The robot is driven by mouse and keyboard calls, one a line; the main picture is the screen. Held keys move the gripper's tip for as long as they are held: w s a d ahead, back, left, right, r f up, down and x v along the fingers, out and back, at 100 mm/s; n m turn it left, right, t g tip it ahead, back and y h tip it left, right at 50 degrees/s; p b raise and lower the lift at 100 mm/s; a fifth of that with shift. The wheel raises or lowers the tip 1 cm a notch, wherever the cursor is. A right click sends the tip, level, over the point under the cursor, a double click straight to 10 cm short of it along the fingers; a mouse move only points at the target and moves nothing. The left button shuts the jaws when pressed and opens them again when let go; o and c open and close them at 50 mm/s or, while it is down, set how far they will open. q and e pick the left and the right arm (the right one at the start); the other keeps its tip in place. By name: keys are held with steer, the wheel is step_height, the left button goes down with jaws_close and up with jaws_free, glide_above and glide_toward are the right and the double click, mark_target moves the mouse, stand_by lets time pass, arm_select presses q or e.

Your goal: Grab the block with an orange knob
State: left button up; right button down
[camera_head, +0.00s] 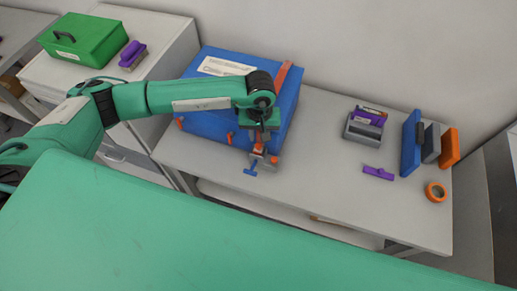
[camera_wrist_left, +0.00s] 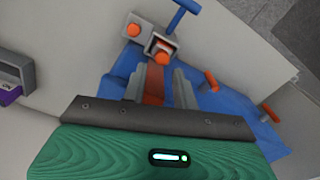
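A small grey block with an orange knob (camera_head: 273,160) stands at the front of the blue box; it also shows in the left wrist view (camera_wrist_left: 133,31). Right beside it is a second grey piece with an orange top (camera_wrist_left: 161,52), and a blue T-shaped handle (camera_head: 251,169) sticks out toward the table's front edge. My left gripper (camera_head: 260,143) is just above and behind these pieces. In the left wrist view its two grey fingers (camera_wrist_left: 165,80) are apart, with a reddish-brown strip between them; I cannot tell whether they touch it. My right gripper is not in view.
The blue box (camera_head: 205,122) with orange latches lies under my left arm. The table middle (camera_head: 318,150) is clear.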

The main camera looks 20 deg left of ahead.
mark_target(259, 144)
arm_select(q)
step_height(259, 144, down, 4)
steer(key=p, duration=0.2)
steer(key=shift+a+r+p, duration=0.15)
steer(key=shift+p, duration=0.25)
steer(key=shift+f, duration=0.5)
jaws_close()
